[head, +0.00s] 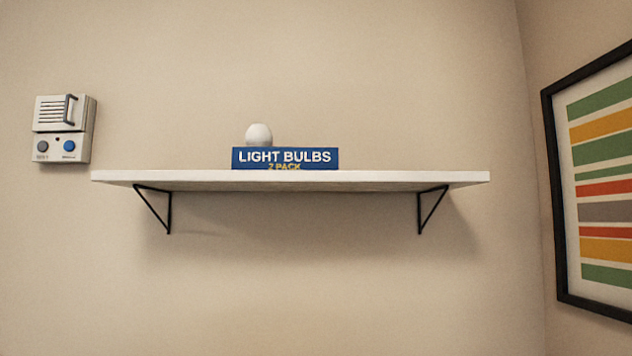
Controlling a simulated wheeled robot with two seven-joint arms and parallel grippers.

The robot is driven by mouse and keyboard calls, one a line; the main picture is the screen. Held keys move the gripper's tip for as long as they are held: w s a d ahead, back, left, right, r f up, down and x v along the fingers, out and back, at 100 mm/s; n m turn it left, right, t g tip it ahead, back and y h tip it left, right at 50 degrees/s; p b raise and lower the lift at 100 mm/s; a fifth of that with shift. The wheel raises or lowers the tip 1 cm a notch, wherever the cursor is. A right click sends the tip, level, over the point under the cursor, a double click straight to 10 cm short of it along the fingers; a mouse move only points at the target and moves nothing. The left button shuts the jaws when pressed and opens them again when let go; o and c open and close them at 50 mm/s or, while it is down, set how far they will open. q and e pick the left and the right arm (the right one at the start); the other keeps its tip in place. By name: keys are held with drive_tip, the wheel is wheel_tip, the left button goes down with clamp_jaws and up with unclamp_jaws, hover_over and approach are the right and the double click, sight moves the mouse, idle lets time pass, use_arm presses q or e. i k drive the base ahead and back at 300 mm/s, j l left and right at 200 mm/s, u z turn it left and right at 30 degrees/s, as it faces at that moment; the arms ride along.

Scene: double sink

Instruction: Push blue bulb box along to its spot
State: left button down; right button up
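The blue bulb box (285,158) reads "LIGHT BULBS 2 PACK" in white and yellow letters. It lies on the white wall shelf (400,177), a little left of the shelf's middle, with its long printed face toward me. A white rounded object (259,135), perhaps a bulb, shows above the left part of the box. Its lower part is hidden, so I cannot tell whether it stands on the box or behind it. No marked spot for the box shows on the shelf. Neither of my grippers is in the head view.
Black brackets (430,208) hold the shelf on the beige wall. The shelf looks clear on both sides of the box. A white intercom panel (63,130) hangs on the wall beyond the shelf's left end. A striped framed picture (600,180) hangs on the right wall.

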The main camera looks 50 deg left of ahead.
sight(243, 158)
drive_tip(key=i+j+u, duration=0.1)
drive_tip(key=u, duration=1.45)
drive_tip(key=i+u, duration=0.2)
drive_tip(key=i, duration=0.6)
